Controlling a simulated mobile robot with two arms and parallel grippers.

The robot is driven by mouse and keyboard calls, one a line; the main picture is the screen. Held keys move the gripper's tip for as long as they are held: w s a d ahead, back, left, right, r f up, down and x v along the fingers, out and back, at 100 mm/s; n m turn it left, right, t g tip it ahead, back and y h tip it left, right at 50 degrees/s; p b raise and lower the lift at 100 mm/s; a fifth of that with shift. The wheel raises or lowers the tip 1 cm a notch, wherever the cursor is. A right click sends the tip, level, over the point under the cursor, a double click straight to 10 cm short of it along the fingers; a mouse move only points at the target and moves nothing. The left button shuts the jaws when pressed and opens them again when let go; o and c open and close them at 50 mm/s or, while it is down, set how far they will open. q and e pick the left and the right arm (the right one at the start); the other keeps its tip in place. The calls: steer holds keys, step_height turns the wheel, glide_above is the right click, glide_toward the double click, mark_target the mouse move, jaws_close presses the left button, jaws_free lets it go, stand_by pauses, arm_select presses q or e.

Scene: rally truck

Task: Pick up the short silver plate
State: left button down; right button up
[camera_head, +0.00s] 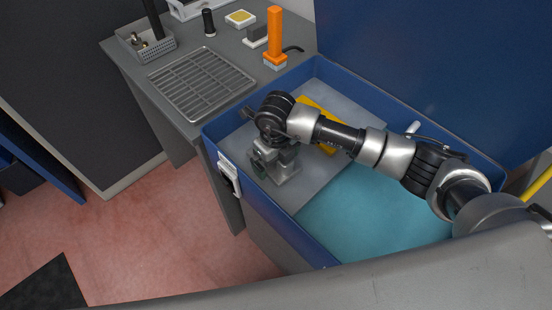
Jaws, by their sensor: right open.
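A flat silver-grey plate (318,182) lies inside the blue bin, covering its left part. It looks like the short silver plate, though I cannot be sure. My right arm reaches in from the right across the bin. My right gripper (273,172) points down over the plate, near the bin's left wall. It is open, and I see nothing held in it. I cannot tell whether its fingertips touch the plate. The gripper and arm hide part of the plate. My left gripper is out of view.
The blue bin's rim (262,205) rises around the gripper. A yellow object (312,103) lies behind my arm, and a teal surface (375,208) fills the bin's right part. The grey counter (128,62) holds a wire rack (200,83), a mesh basket (152,48) and an orange-handled tool (275,35).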

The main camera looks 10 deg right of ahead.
steer(key=shift+c, duration=0.5)
steer(key=c, duration=1.4)
steer(key=shift+w+r, duration=0.1)
steer(key=shift+r, duration=0.05)
steer(key=shift+r, duration=0.1)
